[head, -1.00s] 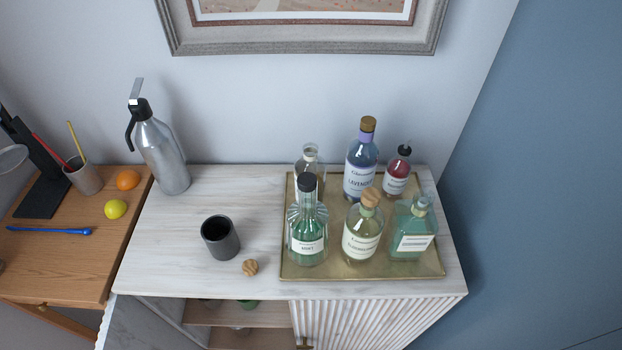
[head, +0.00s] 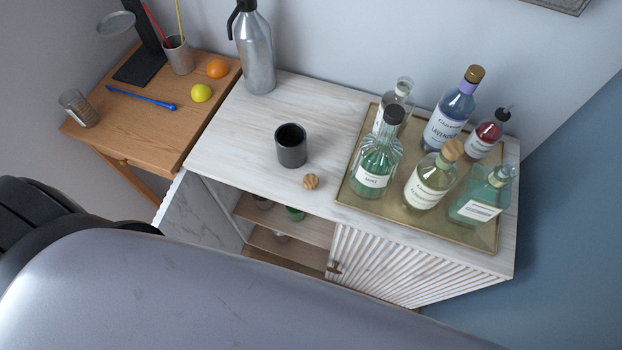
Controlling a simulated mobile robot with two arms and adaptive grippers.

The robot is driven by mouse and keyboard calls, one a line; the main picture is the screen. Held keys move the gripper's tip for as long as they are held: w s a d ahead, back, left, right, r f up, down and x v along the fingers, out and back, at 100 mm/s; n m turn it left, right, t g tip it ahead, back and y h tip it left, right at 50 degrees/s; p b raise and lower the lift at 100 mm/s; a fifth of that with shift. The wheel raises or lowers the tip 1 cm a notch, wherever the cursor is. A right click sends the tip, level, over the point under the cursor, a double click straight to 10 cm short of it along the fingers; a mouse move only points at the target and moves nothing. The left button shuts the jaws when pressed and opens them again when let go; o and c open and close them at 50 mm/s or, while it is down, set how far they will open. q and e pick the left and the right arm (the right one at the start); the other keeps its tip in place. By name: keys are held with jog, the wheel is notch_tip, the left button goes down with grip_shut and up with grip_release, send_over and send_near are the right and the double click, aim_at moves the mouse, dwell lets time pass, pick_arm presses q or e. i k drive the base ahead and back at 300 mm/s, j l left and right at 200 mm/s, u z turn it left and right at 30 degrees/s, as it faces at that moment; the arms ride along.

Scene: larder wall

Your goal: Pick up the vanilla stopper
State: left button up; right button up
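A loose round wooden stopper (head: 311,182) lies on the pale cabinet top near its front edge, just in front of a dark cup (head: 291,146). It carries no readable name. A clear bottle (head: 395,104) at the back left of the gold tray (head: 358,200) is partly hidden by the mint bottle (head: 375,165), and its label cannot be read. A similar wooden stopper (head: 452,150) sits in the neck of a pale-yellow bottle (head: 428,183). Neither of my grippers shows; a large grey arm link of mine fills the foreground.
Lavender (head: 450,120), red (head: 485,137) and teal (head: 482,200) bottles also stand on the tray. A steel siphon (head: 256,55) stands at the back left. The cabinet's left door (head: 199,217) is open below the top. The surface around the loose stopper is mostly clear.

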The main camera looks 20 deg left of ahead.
aim_at(310, 181)
jog(key=k+j+z, duration=0.5)
jog(key=k, duration=0.45)
jog(key=j, duration=0.1)
